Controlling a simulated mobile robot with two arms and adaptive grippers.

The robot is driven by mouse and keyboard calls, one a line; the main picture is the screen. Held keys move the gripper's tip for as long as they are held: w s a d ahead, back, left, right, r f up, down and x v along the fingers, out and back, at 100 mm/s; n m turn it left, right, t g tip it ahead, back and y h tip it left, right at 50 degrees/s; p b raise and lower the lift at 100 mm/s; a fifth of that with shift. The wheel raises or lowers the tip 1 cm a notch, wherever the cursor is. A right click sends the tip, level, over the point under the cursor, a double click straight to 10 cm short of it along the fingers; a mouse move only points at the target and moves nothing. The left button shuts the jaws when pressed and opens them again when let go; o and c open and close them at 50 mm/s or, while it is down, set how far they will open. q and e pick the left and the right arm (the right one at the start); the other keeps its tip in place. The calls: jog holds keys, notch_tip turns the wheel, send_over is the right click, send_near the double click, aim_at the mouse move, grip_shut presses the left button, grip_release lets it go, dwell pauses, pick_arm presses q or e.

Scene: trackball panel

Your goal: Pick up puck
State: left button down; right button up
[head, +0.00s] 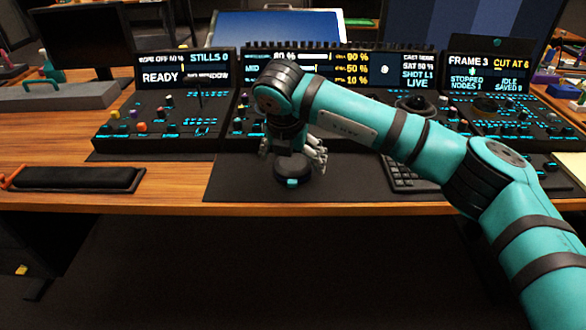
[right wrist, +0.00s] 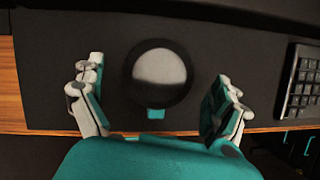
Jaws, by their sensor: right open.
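The puck (right wrist: 159,76) is a round black disc with a greyish domed top and a small teal tab at its front. It lies on a dark desk mat (right wrist: 225,58). In the head view the puck (head: 292,181) shows partly below my right gripper (head: 293,155). In the right wrist view my right gripper (right wrist: 157,110) is open, with one finger on each side of the puck and a gap on both sides. The head view hides part of the puck behind the gripper. My left gripper is not in view.
A black keyboard (head: 405,176) lies right of the puck. Control panels with knobs and lit screens (head: 190,67) line the back of the wooden desk (head: 180,196). A black padded rest (head: 75,179) lies at the left. The front desk edge is close to the puck.

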jog(key=shift+x, duration=1.05)
jog(key=shift+r, duration=0.1)
jog(key=c, duration=1.1)
jog(key=shift+r, duration=0.65)
notch_tip(320, 180, up, 2)
jog(key=shift+r+p, duration=0.2)
jog(key=shift+p, duration=0.1)
jog(key=s+r, duration=0.1)
jog(key=s, duration=1.5)
